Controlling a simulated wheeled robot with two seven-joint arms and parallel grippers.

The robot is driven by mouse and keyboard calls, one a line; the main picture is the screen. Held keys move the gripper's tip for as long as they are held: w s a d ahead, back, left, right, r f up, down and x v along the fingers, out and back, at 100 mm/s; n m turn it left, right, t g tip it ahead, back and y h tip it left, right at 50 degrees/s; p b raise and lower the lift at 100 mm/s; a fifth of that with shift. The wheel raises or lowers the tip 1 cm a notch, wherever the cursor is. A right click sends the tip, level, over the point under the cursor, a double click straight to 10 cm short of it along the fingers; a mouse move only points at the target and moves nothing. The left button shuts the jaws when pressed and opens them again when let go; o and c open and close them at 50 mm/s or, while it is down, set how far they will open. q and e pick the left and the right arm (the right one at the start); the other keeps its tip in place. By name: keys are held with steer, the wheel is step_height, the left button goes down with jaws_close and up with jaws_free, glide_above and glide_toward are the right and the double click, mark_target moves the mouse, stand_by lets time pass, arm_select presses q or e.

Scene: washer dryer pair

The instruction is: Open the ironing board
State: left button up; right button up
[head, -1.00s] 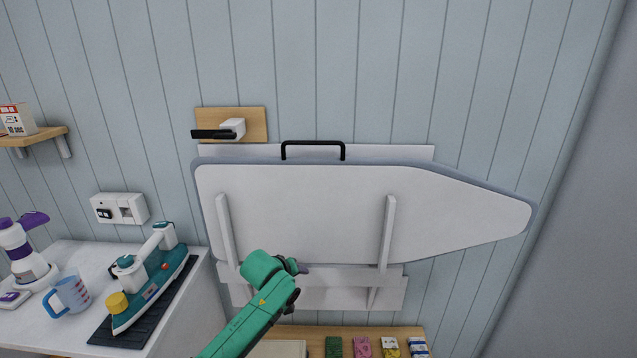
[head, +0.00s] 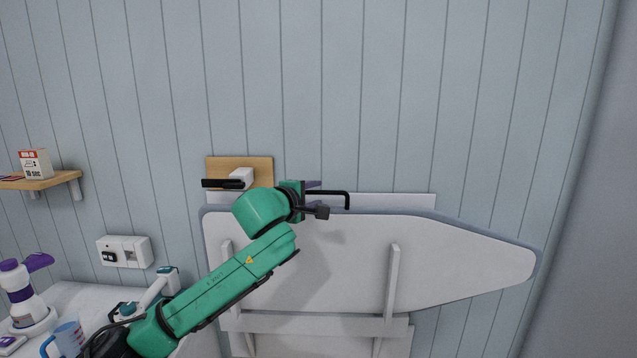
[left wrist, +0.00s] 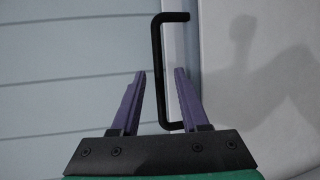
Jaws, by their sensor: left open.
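The ironing board (head: 440,255) is white with a grey edge and is folded up flat against the wall. Its black handle (head: 347,200) stands at its top edge. My left gripper (head: 318,197) is at the left part of the handle in the head view, and hides that part. In the left wrist view the purple fingers of the left gripper (left wrist: 158,85) are open. The handle (left wrist: 157,60) stands upright in that picture, its bar reaching down between the two fingers. Neither finger is shut on it. My right gripper is not in view.
A wooden plate (head: 225,165) with a black and white holder (head: 238,178) is on the wall just left of the handle. An iron (head: 160,285), a blue cup (head: 67,338) and a purple and white bottle (head: 20,290) stand on the counter at the lower left.

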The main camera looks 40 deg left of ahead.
arm_select(q)
steer(key=shift+w+a+r, duration=0.1)
steer(key=shift+w+a, duration=0.05)
steer(key=shift+w, duration=0.5)
steer(key=shift+w+a+f, duration=0.1)
steer(key=shift+w+f, duration=0.25)
steer(key=shift+w, duration=0.1)
jaws_close()
stand_by(0.6)
